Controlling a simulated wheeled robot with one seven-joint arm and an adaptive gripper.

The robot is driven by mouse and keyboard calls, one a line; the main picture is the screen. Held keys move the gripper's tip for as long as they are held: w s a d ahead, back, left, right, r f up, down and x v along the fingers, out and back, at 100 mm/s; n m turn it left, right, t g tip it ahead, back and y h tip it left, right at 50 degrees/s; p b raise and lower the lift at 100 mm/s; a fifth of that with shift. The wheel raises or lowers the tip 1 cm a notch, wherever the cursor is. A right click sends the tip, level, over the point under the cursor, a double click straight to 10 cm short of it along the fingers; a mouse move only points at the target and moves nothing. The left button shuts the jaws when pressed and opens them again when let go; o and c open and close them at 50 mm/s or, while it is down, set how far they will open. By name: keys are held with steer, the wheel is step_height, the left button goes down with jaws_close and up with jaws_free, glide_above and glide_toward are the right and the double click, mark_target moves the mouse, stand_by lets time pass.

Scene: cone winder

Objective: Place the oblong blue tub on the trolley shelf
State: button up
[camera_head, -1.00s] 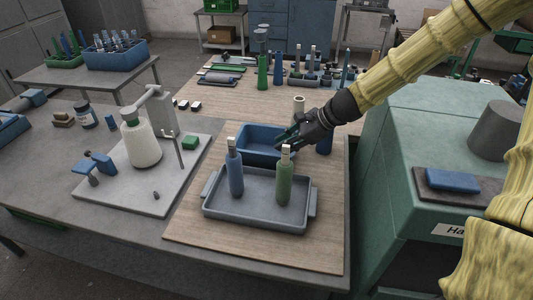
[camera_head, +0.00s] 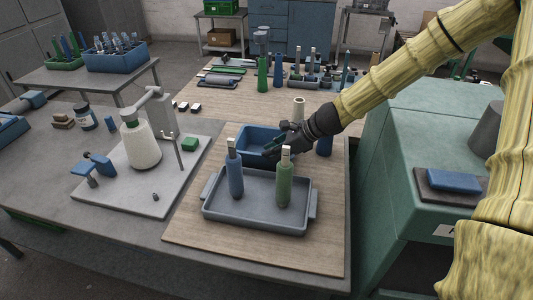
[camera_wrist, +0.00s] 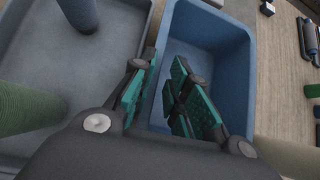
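The oblong blue tub (camera_head: 250,133) stands empty on the wooden board behind the grey tray. My gripper (camera_head: 274,148) is at the tub's near right part, pointing down and left. In the wrist view the tub (camera_wrist: 238,88) fills the middle right. My gripper (camera_wrist: 160,88) is open there, with one teal-padded finger outside the tub's tray-side wall and the other finger pads over the inside. The wall lies between them, and I cannot tell whether they touch it. A grey shelved stand (camera_head: 221,47) at the back may be the trolley.
The grey tray (camera_head: 255,216) holds a blue bottle (camera_head: 235,170) and a green bottle (camera_head: 285,180) close to my gripper. A cream cone (camera_head: 299,110) and a dark blue one (camera_head: 325,146) stand behind. A green machine (camera_head: 400,180) stands at right.

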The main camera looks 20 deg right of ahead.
mark_target(263, 158)
steer(key=shift+x, duration=2.5)
steer(key=shift+s, duration=0.15)
steer(key=shift+c, duration=0.4)
jaws_close()
